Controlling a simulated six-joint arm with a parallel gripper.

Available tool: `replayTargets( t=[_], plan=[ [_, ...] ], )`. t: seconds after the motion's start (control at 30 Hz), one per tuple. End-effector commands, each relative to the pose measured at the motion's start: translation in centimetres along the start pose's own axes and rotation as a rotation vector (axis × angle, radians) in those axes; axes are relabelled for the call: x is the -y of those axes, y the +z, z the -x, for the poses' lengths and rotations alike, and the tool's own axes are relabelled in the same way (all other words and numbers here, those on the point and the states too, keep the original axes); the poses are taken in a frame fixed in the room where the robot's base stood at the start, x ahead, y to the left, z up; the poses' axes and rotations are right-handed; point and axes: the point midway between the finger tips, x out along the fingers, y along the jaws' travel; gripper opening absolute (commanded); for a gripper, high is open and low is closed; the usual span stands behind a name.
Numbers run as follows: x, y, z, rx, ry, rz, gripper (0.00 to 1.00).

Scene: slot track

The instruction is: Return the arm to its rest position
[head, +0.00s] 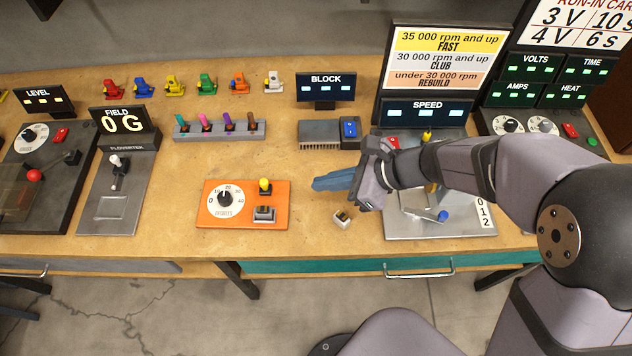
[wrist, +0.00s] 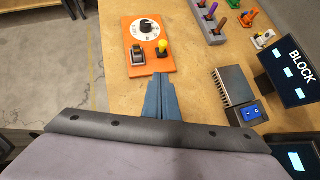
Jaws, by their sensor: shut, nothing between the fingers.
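My gripper (head: 318,184) is in the middle of the head view, reaching left over the wooden bench. Its blue fingers are together with nothing between them. In the wrist view the shut fingers (wrist: 157,80) point toward the orange control box (wrist: 147,44). In the head view the same orange box (head: 243,205), with a dial, a yellow-topped lever and a switch, sits left of the fingertips, apart from them. My arm bends in from the right and hides part of the grey speed station.
The speed station (head: 400,222) stands under my wrist, with a speed display (head: 427,112) behind. A ridged block with a blue switch (head: 349,129) lies behind my fingers. A rack of coloured pegs (head: 219,131) is further left.

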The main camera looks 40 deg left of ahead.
Motion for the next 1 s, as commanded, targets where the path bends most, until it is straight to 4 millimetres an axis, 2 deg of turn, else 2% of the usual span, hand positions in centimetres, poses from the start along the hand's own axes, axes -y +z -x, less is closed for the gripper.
replayTargets(
  t=[0.57, 0.77, 0.87, 0.97, 1.0],
  plan=[
    [0.0, 0.0, 0.2, 0.000, 0.000, 0.007, 0.00],
    [0.1, -0.1, 0.2, -0.004, -0.003, 0.134, 0.00],
    [-0.4, -1.2, 0.2, -0.044, 0.024, 0.314, 0.00],
    [-2.8, -4.5, 0.4, -0.129, 0.132, 0.572, 0.00],
    [-4.1, -6.2, 0.6, -0.162, 0.191, 0.672, 0.00]
  ],
)
